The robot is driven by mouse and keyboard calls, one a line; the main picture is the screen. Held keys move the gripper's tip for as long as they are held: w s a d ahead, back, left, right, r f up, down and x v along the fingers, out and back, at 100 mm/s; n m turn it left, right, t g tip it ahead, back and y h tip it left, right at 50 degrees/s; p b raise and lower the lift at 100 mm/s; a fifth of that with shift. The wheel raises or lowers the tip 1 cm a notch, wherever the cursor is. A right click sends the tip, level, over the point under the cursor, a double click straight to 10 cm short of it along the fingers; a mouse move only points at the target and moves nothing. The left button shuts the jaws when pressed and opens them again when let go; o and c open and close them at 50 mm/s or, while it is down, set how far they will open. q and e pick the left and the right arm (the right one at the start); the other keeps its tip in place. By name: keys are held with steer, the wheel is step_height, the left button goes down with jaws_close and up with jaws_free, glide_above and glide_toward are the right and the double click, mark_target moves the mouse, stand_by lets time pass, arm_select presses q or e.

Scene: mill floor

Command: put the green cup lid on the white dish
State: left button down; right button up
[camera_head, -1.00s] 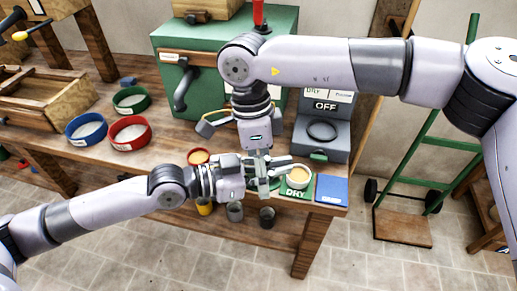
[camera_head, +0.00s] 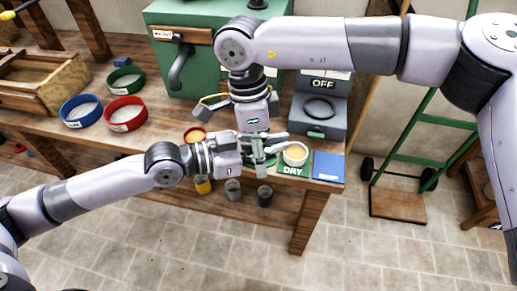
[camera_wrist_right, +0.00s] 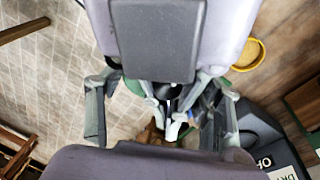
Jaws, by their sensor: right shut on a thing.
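The white dish (camera_head: 295,155), with pale tan contents, stands on the green DRY mat near the bench's front right. A green piece (camera_head: 262,159), which looks like the green cup lid, shows partly below my two grippers, just left of the dish. My right gripper (camera_head: 258,146) points down there, shut on what looks like this lid; the fingers hide most of it. My left gripper (camera_head: 274,152) comes in from the left with its fingers apart, close to the right gripper and the dish's left side. In the right wrist view the right fingers (camera_wrist_right: 160,120) show, and the held thing is mostly hidden.
A blue pad (camera_head: 328,166) lies right of the mat at the bench corner. A grey device marked OFF (camera_head: 318,112) stands behind. An orange-rimmed cup (camera_head: 195,135) stands left of the grippers.

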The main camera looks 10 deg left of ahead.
arm_select(q)
steer(key=c, duration=2.3)
jaws_free()
steer(key=shift+s+d+r, duration=0.1)
arm_select(e)
steer(key=shift+w, duration=0.15)
steer(key=c, duration=0.3)
arm_select(q)
steer(key=o, duration=0.5)
arm_select(e)
steer(key=shift+c, duration=0.2)
arm_select(q)
steer(key=shift+o, duration=0.4)
